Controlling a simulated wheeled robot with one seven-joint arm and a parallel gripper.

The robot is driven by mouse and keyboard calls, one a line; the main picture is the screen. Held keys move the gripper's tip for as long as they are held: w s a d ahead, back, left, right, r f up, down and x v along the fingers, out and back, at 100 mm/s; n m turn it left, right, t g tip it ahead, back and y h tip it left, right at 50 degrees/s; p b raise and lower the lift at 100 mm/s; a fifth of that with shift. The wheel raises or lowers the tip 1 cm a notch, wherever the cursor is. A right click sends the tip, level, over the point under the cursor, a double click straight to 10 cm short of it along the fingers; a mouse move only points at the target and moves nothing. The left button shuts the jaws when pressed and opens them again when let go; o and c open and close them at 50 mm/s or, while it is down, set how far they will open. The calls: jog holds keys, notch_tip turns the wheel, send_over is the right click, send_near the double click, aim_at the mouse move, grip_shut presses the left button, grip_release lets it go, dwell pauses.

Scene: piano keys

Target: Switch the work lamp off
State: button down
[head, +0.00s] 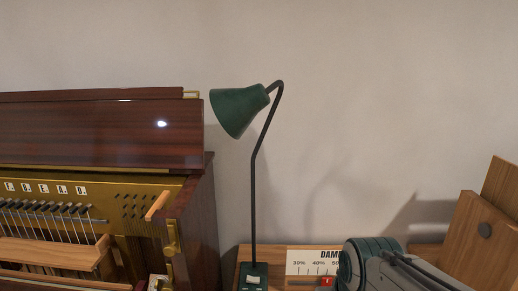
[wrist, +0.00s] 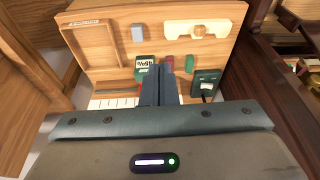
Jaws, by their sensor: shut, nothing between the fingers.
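The work lamp (head: 238,112) has a green cone shade on a thin dark bent stem and stands upright in the middle of the head view. Its dark green base (head: 259,269) carries a pale switch (head: 253,280) at the bottom edge. In the wrist view the lamp base (wrist: 215,76) with its pale switch (wrist: 207,87) lies right of my gripper (wrist: 160,64). The fingers are together and empty, pointing at the wooden board, apart from the switch. Whether the lamp is lit I cannot tell.
A brown piano (head: 100,130) with an open front fills the left of the head view. A damper scale card (head: 305,268) lies right of the lamp base. The wooden board (wrist: 107,52) holds several small items, including a small display (wrist: 145,62). A wooden block (head: 485,235) stands at right.

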jog(key=s, duration=0.2)
jog(key=b, duration=0.2)
send_over(247, 278)
jog(key=s+d, duration=0.1)
jog(key=s, duration=0.3)
notch_tip(247, 278, down, 8)
jog(key=p+x, duration=0.3)
jog(key=x, duration=0.9)
jog(key=shift+a, duration=0.15)
jog(key=shift+a+f, duration=0.1)
jog(key=shift+f, duration=0.5)
